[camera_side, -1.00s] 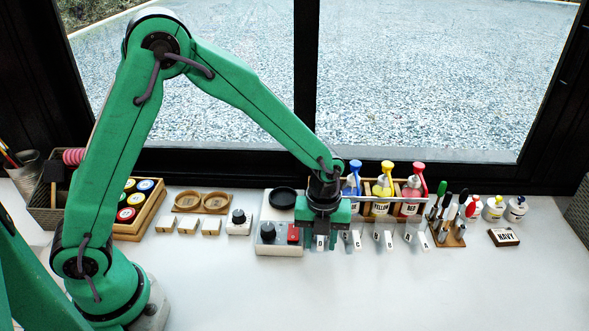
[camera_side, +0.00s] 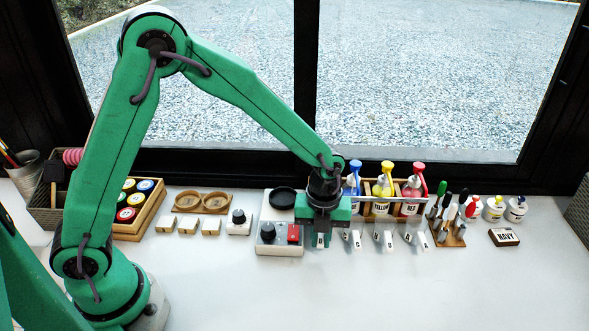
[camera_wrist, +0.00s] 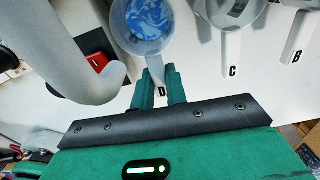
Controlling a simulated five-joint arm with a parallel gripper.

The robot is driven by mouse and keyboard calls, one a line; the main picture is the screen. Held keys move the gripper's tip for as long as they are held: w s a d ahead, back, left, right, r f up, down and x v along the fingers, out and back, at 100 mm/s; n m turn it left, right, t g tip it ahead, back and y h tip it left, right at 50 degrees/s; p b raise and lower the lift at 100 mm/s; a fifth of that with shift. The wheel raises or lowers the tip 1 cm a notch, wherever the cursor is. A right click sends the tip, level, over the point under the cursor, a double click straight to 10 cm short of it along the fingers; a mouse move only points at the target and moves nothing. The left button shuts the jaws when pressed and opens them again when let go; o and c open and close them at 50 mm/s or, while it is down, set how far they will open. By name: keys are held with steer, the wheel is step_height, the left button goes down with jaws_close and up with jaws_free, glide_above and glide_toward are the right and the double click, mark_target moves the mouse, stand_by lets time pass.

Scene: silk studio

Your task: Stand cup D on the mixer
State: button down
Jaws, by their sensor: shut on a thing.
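Cup D (camera_wrist: 146,22) is a clear cup with blue and white fluid inside, seen at the top of the wrist view. Its white handle, marked D (camera_wrist: 161,91), lies between my fingers. My gripper (camera_side: 320,240) is shut on this handle, and it also shows in the wrist view (camera_wrist: 160,82). In the side view the gripper hides most of cup D. The mixer (camera_side: 268,239) is a pale box just left of the gripper, with a black knob, a red switch and an empty round black plate (camera_side: 283,197) at the back.
Cup C (camera_wrist: 230,60) and cup B (camera_wrist: 296,45) stand to the right of cup D in a row. Paint bottles (camera_side: 382,190) in a rack stand behind the cups. A tool stand (camera_side: 449,235) is farther right. The front table is clear.

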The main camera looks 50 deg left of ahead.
steer(key=shift+r, duration=0.7)
steer(key=shift+r, duration=0.2)
step_height(320, 180, up, 3)
steer(key=shift+r, duration=1.05)
steer(key=shift+f, duration=2.65)
steer(key=shift+r, duration=0.15)
steer(key=shift+r, duration=1.2)
